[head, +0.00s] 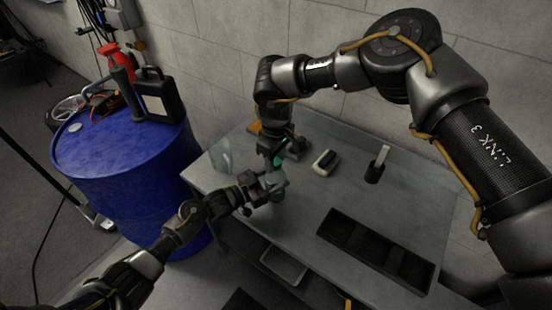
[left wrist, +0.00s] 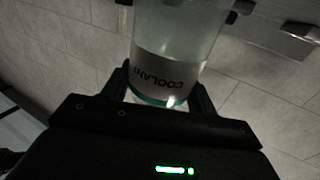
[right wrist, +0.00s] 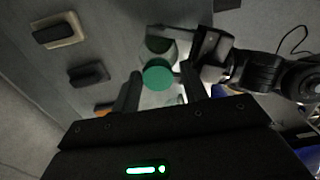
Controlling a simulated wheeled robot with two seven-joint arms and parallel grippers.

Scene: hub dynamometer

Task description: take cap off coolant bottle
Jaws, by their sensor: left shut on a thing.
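The clear coolant bottle (left wrist: 165,60) stands between the fingers of my left gripper (head: 271,183), which is shut on it. Its COOLANT lettering reads upside down in the left wrist view. In the head view the bottle is mostly hidden by the grippers, with a bit of green showing. The round green cap (right wrist: 158,75) shows in the right wrist view, between the fingers of my right gripper (right wrist: 161,86). Those fingers look open, with a gap on both sides of the cap. In the head view my right gripper (head: 276,158) points down above the left one.
The grey table (head: 290,215) carries a black divided tray (head: 376,250), a small white-and-black item (head: 325,162) and a dark holder (head: 376,168) with an upright piece. A blue drum (head: 125,165) stands left of the table. The table between the grippers and the tray is clear.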

